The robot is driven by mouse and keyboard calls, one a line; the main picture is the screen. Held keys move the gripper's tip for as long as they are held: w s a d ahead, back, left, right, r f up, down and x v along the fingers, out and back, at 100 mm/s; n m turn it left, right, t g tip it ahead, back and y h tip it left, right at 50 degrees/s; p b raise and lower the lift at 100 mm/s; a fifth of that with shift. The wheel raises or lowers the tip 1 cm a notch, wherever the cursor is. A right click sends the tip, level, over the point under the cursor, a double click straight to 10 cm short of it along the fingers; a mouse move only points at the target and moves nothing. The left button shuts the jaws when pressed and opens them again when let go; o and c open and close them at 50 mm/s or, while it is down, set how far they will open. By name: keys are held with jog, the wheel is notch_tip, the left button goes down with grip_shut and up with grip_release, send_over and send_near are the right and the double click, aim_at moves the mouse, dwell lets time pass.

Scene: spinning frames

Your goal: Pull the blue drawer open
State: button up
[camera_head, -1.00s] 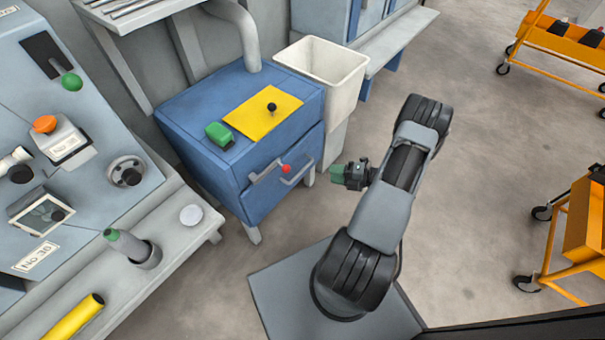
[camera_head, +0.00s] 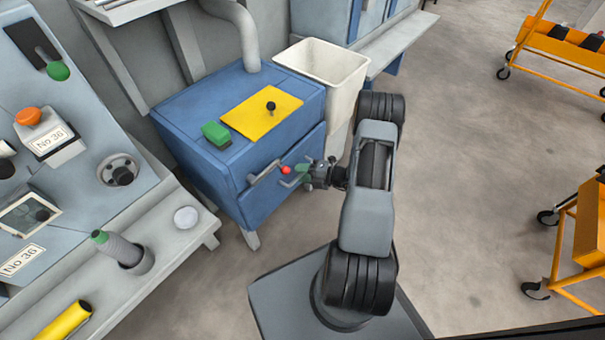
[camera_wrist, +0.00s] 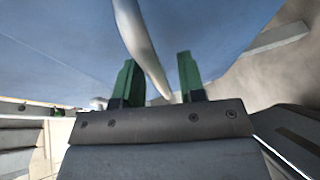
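The blue drawer (camera_head: 262,205) is in the front of the blue cabinet (camera_head: 180,105), left of my arm in the head view. Its front looks flush with the cabinet. A pale metal handle (camera_head: 288,183) on it is partly hidden by my gripper. My gripper (camera_head: 303,173) has green fingers and is at the right part of this handle. In the wrist view, the pale handle bar (camera_wrist: 141,38) passes between the two spread green fingers (camera_wrist: 158,80). Gaps show on both sides of the bar, so the fingers are not closed on it.
A cream bin (camera_head: 322,70) stands right of the cabinet. A grey console bench (camera_head: 165,235) is at the left.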

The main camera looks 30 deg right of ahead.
grip_shut()
dwell(0.3)
dwell(0.3)
